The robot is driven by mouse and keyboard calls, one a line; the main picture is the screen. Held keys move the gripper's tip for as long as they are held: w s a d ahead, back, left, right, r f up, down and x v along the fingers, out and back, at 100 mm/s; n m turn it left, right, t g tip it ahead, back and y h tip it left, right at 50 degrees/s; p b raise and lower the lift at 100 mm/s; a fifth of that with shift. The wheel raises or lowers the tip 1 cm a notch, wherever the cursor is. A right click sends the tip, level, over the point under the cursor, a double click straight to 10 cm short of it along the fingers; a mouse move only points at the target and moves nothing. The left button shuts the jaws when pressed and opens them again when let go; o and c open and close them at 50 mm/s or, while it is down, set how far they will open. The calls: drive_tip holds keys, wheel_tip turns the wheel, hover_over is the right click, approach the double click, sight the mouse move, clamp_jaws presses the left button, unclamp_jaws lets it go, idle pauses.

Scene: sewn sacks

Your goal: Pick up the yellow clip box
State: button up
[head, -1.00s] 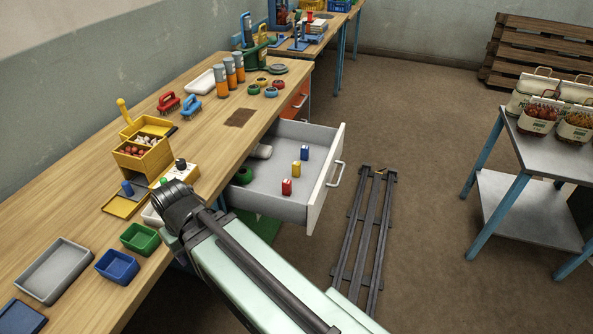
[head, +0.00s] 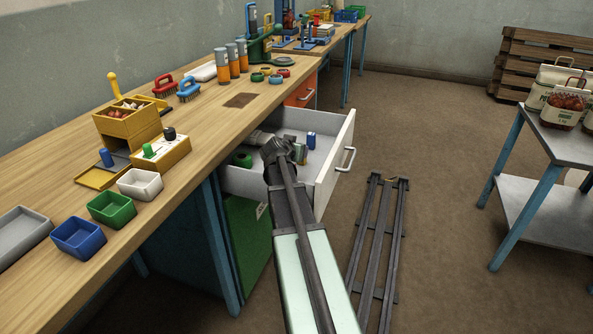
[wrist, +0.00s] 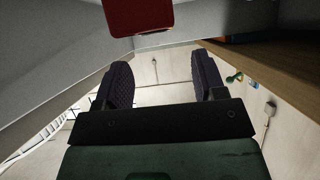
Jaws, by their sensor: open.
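My gripper shows in the wrist view (wrist: 162,78) with its two dark pads apart and nothing between them. In the head view my arm reaches over the open drawer (head: 331,180), and the gripper end is small and mostly hidden behind the wrist. I cannot make out the yellow clip box in either current view; the arm covers that part of the drawer. A blue box (head: 311,141) stands in the drawer just beyond the gripper. A red box (wrist: 138,14) shows at the top edge of the wrist view, cut off by the frame.
A green roll (head: 243,159) lies at the drawer's left. The workbench (head: 215,120) carries green (head: 112,209), blue (head: 78,238) and white (head: 140,184) trays. A metal side table (head: 560,146) stands at the right. Floor is clear between the rails and that table.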

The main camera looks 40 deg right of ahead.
drive_tip(key=b+x, duration=0.3)
drive_tip(key=x, duration=0.4)
drive_tip(key=shift+w+d+f+b, duration=0.2)
drive_tip(key=shift+b, duration=0.1)
drive_tip(key=shift+r, duration=0.15)
drive_tip(key=c, duration=1)
drive_tip(key=shift+r+p, duration=0.1)
drive_tip(key=shift+p, duration=0.2)
